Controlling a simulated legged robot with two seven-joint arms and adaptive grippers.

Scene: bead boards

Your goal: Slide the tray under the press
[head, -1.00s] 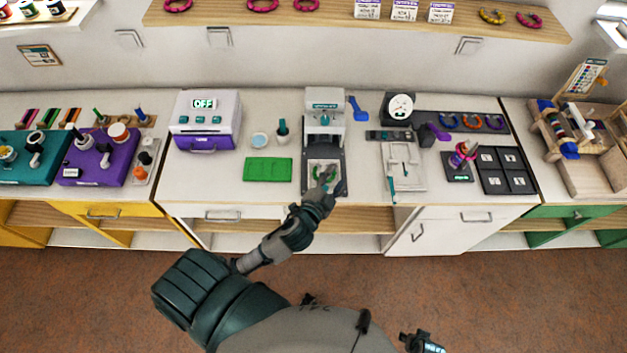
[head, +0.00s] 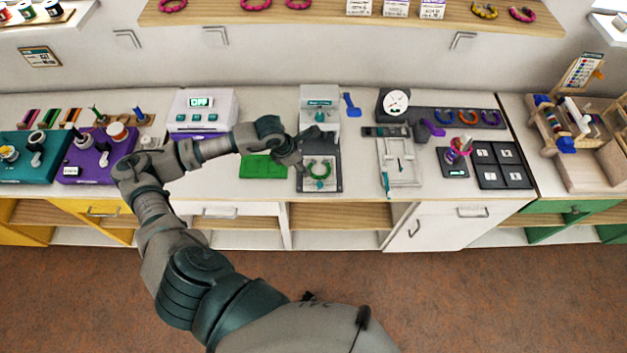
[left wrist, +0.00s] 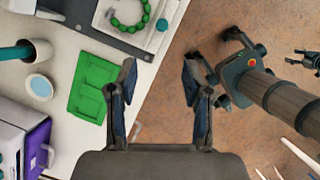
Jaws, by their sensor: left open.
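The press (head: 319,96) is a pale machine standing at the back of the counter's middle, with a dark base (head: 337,183) reaching forward. The tray (head: 309,187), a small white plate bearing a green bead ring (head: 319,170), lies on this base in front of the press head. In the left wrist view the tray (left wrist: 154,17) and ring show at the top. My left gripper (head: 302,150) is open and empty, at the left of the tray and above it; its open fingers (left wrist: 158,80) show in the left wrist view. My right gripper (left wrist: 304,59) seems to show small over the floor.
A green mat (head: 262,168) lies left of the press base. A white machine marked OFF (head: 203,100) stands further left. A white fixture (head: 398,170), a dial gauge (head: 395,102) and a black compartment tray (head: 501,181) stand to the right. A shelf runs above.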

